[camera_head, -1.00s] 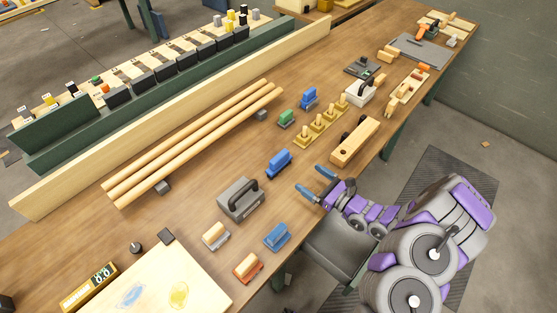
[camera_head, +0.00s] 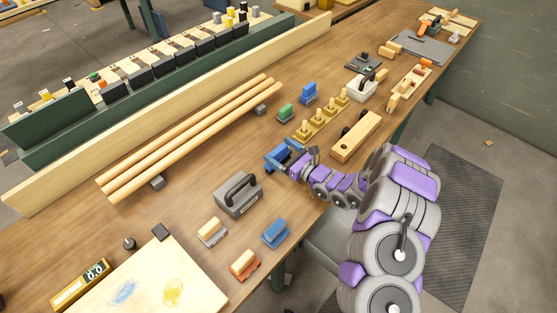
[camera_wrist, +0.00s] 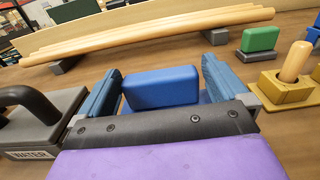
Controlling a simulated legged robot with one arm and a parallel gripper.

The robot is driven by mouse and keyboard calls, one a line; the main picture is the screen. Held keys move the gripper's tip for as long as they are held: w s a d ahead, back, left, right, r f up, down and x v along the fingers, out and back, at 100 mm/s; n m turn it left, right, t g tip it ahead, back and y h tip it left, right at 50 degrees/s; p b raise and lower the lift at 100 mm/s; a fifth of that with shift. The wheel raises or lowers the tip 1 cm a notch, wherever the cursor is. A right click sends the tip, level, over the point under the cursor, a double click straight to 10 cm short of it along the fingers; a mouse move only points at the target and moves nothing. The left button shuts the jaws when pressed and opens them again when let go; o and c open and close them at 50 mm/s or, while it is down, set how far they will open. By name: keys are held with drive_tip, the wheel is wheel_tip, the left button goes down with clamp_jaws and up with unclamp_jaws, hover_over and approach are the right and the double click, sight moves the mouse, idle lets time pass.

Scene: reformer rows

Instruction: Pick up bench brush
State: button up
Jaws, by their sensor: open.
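A blue block-shaped piece (camera_head: 274,158), which looks like the bench brush, stands on the brown bench top. Its smooth rounded upper part (camera_wrist: 160,88) shows upright in the wrist view; its lower part is hidden by my gripper. My gripper (camera_head: 287,160) is low over the bench with its two blue fingers apart. I cannot tell whether the right finger touches. Nothing is held.
A grey toolbox-like weight marked WATER (camera_wrist: 28,125) stands close on the left. A green-topped block (camera_head: 286,112) and a wooden peg rack (camera_head: 322,122) stand to the right. Three wooden rods (camera_head: 190,140) lie behind. Another blue block (camera_head: 275,233) is nearer the front edge.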

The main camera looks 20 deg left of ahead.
sight(275, 149)
drive_tip(key=shift+x, duration=1.75)
drive_tip(key=shift+s+d, duration=0.15)
drive_tip(key=shift+d, duration=0.05)
drive_tip(key=c, duration=0.5)
drive_tip(key=shift+a+f, duration=0.1)
drive_tip(key=shift+a, duration=0.1)
drive_tip(key=c, duration=0.4)
drive_tip(key=shift+r, duration=0.45)
drive_tip(key=s+d+r+p, duration=0.4)
drive_tip(key=s+d, duration=0.4)
drive_tip(key=s, duration=0.5)
drive_tip(key=shift+s+d, duration=0.3)
drive_tip(key=shift+d, duration=0.05)
